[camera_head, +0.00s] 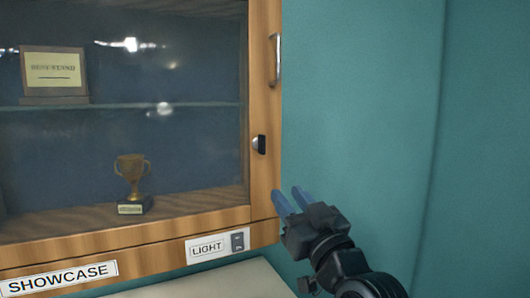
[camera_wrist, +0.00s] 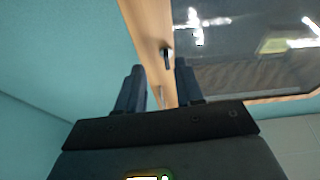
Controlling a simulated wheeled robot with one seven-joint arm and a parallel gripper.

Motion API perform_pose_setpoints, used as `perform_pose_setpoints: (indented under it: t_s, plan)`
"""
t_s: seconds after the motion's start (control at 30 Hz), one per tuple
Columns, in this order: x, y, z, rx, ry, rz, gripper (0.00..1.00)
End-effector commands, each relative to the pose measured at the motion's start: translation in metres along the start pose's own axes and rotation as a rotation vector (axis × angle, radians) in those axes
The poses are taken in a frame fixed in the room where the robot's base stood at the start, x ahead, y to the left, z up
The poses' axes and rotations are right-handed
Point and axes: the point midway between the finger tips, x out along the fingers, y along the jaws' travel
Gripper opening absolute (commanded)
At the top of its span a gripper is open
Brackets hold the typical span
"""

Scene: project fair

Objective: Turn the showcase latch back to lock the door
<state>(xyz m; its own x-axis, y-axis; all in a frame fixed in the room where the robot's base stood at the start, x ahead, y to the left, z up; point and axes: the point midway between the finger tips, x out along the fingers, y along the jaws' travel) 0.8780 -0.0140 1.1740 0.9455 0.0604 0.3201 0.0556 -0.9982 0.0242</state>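The showcase (camera_head: 262,190) is a wood-framed cabinet with a glass door (camera_head: 200,135), which looks closed. The latch (camera_head: 259,144) is a small black knob with a silvery base on the right door frame, below a metal handle (camera_head: 275,60). In the wrist view the latch (camera_wrist: 167,56) shows beyond the fingertips, near the gap between them. My gripper (camera_head: 288,195) is below and right of the latch in the head view, apart from it. Its two blue-grey fingers (camera_wrist: 158,72) are spread with nothing between them.
Behind the glass are a gold trophy (camera_head: 131,178) and a plaque (camera_head: 54,75) on a shelf. A LIGHT label with a switch (camera_head: 238,241) and a SHOWCASE sign (camera_head: 60,278) are on the lower frame. A teal wall (camera_head: 370,110) stands at the right.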

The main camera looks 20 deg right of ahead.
Motion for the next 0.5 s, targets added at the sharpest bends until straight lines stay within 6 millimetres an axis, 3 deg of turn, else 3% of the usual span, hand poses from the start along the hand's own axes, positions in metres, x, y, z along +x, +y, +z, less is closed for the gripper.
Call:
perform_pose_setpoints:
  t_s: [0.03, 0.2, 0.5]
  plan:
    - [0.015, -0.001, -0.018, 0.009, 0.023, -0.003, 0.36]
    - [0.041, -0.003, -0.048, 0.028, 0.059, -0.015, 0.36]
    - [0.069, -0.004, -0.058, 0.034, 0.068, -0.018, 0.36]
